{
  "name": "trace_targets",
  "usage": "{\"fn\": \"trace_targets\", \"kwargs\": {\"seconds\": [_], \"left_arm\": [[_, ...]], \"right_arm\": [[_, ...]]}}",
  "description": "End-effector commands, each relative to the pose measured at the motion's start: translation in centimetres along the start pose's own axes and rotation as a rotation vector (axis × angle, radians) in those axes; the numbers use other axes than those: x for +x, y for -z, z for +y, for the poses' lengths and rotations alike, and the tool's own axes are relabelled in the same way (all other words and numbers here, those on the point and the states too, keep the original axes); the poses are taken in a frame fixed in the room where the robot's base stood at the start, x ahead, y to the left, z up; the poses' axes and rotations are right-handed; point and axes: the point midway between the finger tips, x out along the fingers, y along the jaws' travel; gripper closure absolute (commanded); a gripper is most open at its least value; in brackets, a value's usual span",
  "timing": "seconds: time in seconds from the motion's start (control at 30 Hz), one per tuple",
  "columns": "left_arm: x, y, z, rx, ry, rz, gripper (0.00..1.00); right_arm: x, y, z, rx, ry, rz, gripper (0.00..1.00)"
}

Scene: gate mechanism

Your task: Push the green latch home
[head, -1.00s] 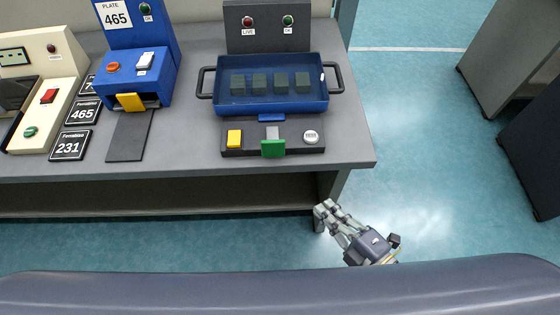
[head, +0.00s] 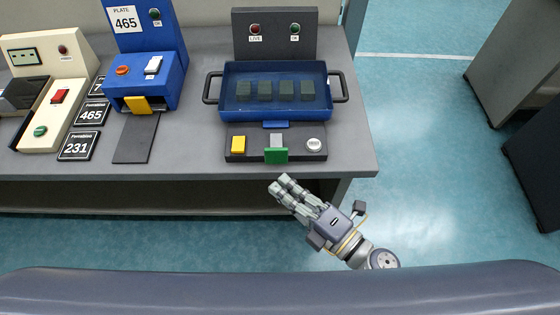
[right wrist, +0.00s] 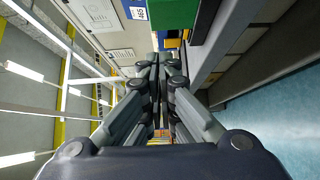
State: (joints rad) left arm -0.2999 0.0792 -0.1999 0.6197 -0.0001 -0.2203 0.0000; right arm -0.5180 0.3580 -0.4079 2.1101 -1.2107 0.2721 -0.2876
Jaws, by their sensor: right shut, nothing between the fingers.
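In the right wrist view a green block, the latch (right wrist: 203,20), shows large at the top, just beyond and beside the fingers. My right gripper (head: 279,183) is shut and empty, in front of the table edge and just below the latch in the head view. I see a gap between fingertips and latch in the head view. My left gripper is not in view.
The panel also holds a yellow switch (head: 238,144) and a round white button (head: 314,145). Behind it is a blue tray (head: 230,107) with several dark blocks. A blue machine (head: 172,75) and number plates (head: 78,146) stand left.

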Motion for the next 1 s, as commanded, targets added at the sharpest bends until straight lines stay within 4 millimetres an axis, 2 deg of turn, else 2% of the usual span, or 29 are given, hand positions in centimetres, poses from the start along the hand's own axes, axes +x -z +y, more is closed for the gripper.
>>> {"fn": "trace_targets", "kwargs": {"seconds": [0.1, 0.3, 0.83, 1.0], "left_arm": [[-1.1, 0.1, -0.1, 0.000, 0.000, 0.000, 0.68], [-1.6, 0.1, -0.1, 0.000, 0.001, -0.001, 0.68], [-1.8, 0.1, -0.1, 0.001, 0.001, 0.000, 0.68], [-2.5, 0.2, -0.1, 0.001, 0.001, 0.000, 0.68]], "right_arm": [[2.1, -0.4, 0.4, -0.003, -0.003, -0.001, 1.00], [3.7, -2.2, 0.1, -0.001, 0.000, -0.001, 1.00], [4.4, -3.0, 0.0, 0.000, 0.000, 0.000, 1.00], [5.8, -4.4, 0.2, -0.001, -0.001, 0.000, 1.00]]}}
